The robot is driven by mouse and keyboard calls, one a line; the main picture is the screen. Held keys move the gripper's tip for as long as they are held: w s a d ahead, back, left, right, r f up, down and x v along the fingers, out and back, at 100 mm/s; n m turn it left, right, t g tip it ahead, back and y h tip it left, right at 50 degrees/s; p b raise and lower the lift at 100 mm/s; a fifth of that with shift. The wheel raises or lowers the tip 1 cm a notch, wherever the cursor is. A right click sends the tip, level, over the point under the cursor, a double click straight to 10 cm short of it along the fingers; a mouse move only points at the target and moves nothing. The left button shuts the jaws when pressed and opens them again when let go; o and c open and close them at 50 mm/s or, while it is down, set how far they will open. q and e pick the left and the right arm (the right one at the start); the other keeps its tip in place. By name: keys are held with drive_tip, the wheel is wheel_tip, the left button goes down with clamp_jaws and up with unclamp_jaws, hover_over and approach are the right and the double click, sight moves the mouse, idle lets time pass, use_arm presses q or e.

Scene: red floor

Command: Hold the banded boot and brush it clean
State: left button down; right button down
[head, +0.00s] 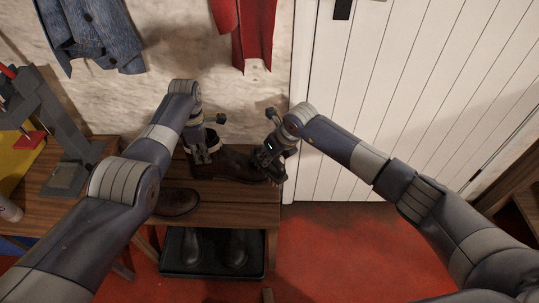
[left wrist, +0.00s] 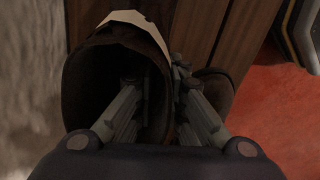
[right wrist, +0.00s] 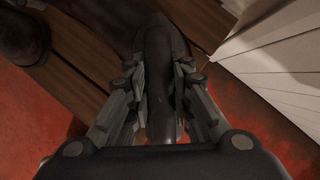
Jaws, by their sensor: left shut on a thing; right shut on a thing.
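The banded boot (head: 230,166) is dark brown and stands upright on the wooden bench, toe to the right. Its pale band (left wrist: 143,24) runs along the rim of the shaft. My left gripper (head: 203,156) is shut on the shaft wall; in the left wrist view one finger is inside the opening and one outside. My right gripper (head: 270,160) is at the toe end, shut on a dark, long, rounded thing, seemingly the brush (right wrist: 160,75). Whether the brush touches the boot is hard to tell.
Another dark shoe or boot (head: 176,203) lies on the bench (head: 235,211) near its front, partly behind my left arm. A black tray (head: 208,273) with dark boots stands below. A grey stand (head: 62,140) is at the left. A white door (head: 380,100) is at the right.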

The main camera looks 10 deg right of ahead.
drive_tip(key=shift+w+a+r, duration=0.25)
drive_tip(key=shift+w+a, duration=0.2)
drive_tip(key=shift+a, duration=0.3)
drive_tip(key=shift+s+d, duration=0.1)
drive_tip(key=shift+s, duration=0.5)
drive_tip(key=shift+s+d, duration=0.3)
drive_tip(key=shift+s, duration=0.25)
drive_tip(key=shift+s+d, duration=0.3)
drive_tip(key=shift+s, duration=0.2)
drive_tip(key=shift+w+a, duration=0.3)
drive_tip(key=shift+w, duration=0.55)
drive_tip(key=shift+w+a, duration=0.3)
drive_tip(key=shift+w, duration=0.5)
drive_tip(key=shift+s+d+f, duration=0.2)
drive_tip(key=shift+s+d, duration=0.15)
drive_tip(key=shift+s, duration=0.1)
drive_tip(key=shift+s+d, duration=0.8)
drive_tip(key=shift+s, duration=0.1)
drive_tip(key=shift+w+a, duration=0.3)
drive_tip(key=shift+w, duration=0.55)
drive_tip(key=shift+w+a, duration=0.25)
drive_tip(key=shift+w, duration=0.55)
drive_tip(key=shift+s, duration=0.1)
